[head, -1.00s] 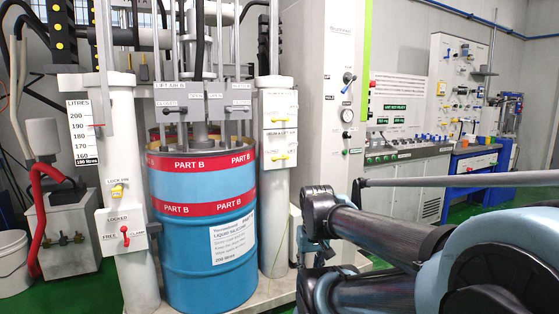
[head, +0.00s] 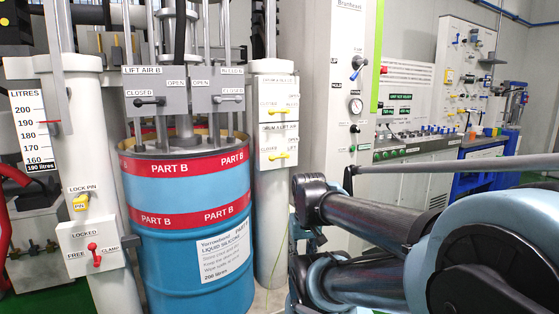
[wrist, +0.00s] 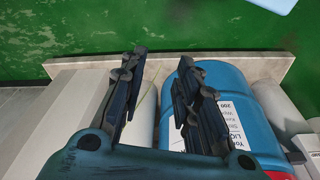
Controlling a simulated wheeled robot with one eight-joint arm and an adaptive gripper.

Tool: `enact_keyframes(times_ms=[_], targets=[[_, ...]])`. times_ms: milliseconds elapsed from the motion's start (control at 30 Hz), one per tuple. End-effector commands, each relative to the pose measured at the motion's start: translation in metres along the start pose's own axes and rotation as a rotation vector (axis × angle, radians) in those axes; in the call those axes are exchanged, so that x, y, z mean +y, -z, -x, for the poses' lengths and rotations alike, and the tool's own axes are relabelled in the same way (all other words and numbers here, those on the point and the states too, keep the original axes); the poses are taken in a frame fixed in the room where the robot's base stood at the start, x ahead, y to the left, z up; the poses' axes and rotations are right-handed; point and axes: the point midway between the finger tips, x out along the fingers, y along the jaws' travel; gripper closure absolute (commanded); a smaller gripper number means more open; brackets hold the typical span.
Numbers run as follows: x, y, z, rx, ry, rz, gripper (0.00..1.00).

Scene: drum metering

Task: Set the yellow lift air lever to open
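Two yellow levers sit on white boxes on the right white column. The upper yellow lever (head: 283,110) lies about horizontal. The lower yellow lever (head: 279,155) also lies about horizontal, under a small label that seems to end in "LIFT AIR", with CLOSED at left and OPEN at right. A grey panel marked LIFT AIR B (head: 155,95) carries a black lever (head: 150,101), not a yellow one. My gripper (wrist: 160,62) shows in the wrist view with its two dark fingers apart and nothing between them. It points down past the drum, touching no lever; the yellow levers are not seen there.
The blue PART B drum (head: 195,240) stands left of the right column. A left column bears a red lever (head: 93,254) and a yellow lock pin (head: 80,203). A tall white cabinet (head: 335,90) stands behind my arm. Green floor (wrist: 60,40) shows in the wrist view.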

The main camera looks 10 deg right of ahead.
Motion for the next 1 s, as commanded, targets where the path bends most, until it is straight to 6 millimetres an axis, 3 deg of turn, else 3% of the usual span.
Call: enact_keyframes(times_ms=[200,367,700,1000], targets=[[-0.001,-0.006,0.007,0.009,0.007,-0.007,0.71],[-0.010,0.009,0.018,-0.008,0.065,-0.058,0.71],[-0.036,0.085,0.059,-0.062,0.330,-0.258,0.71],[-0.035,0.171,0.092,-0.079,0.583,-0.410,0.71]])
